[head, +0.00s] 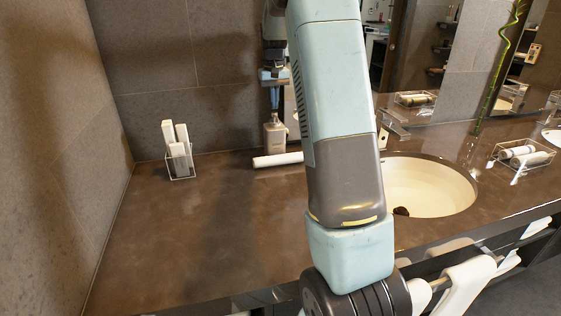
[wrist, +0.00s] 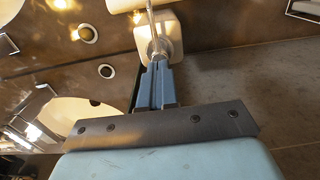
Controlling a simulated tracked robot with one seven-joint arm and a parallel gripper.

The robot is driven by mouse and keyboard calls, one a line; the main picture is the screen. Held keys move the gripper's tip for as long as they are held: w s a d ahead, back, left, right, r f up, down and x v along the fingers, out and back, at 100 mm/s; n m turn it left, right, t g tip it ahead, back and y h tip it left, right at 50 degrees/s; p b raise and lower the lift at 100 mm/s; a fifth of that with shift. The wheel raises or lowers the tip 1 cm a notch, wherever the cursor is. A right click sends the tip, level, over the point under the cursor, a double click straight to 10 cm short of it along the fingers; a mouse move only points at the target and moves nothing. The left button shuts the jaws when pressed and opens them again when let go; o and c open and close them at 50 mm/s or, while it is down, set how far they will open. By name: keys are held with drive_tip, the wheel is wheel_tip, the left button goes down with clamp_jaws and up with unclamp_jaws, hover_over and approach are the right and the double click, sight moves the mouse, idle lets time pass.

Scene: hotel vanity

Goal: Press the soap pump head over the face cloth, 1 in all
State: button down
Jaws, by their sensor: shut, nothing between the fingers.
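The soap bottle (head: 275,137) stands upright on the counter near the back wall. In the wrist view, its pale body (wrist: 172,35) and thin metal spout (wrist: 152,20) show just beyond my fingertips. The white rolled face cloth (head: 278,159) lies on the counter in front of the bottle. Its edge shows at the top of the wrist view (wrist: 125,4). My gripper (head: 274,107) is shut and empty, pointing down directly above the pump head. In the wrist view, my blue fingers (wrist: 157,66) cover the pump top, so I cannot tell whether they touch it.
A holder (head: 181,175) with several white upright items stands left on the counter. The sink (head: 430,187) is to the right, partly behind my arm.

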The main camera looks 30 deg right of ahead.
drive_tip(key=shift+r, duration=0.1)
idle(0.3)
drive_tip(key=shift+r, duration=2.9)
drive_tip(key=s+a+r+t, duration=0.1)
drive_tip(key=s+a+r, duration=0.15)
drive_tip(key=s, duration=0.35)
drive_tip(key=s+a+r+n+t, duration=0.1)
drive_tip(key=s+a+r, duration=0.1)
drive_tip(key=s+a, duration=0.35)
drive_tip(key=s+a+r+t, duration=0.1)
drive_tip(key=s+a+r, duration=0.15)
drive_tip(key=s, duration=0.55)
drive_tip(key=s+a+f+t, duration=0.1)
drive_tip(key=s+a+f, duration=0.1)
drive_tip(key=s, duration=0.8)
drive_tip(key=s+a+f+n+t, duration=0.1)
drive_tip(key=s+a+f, duration=0.2)
drive_tip(key=s, duration=0.7)
drive_tip(key=shift+a+f+t, duration=0.25)
drive_tip(key=shift+a+t, duration=0.05)
drive_tip(key=shift+a, duration=0.05)
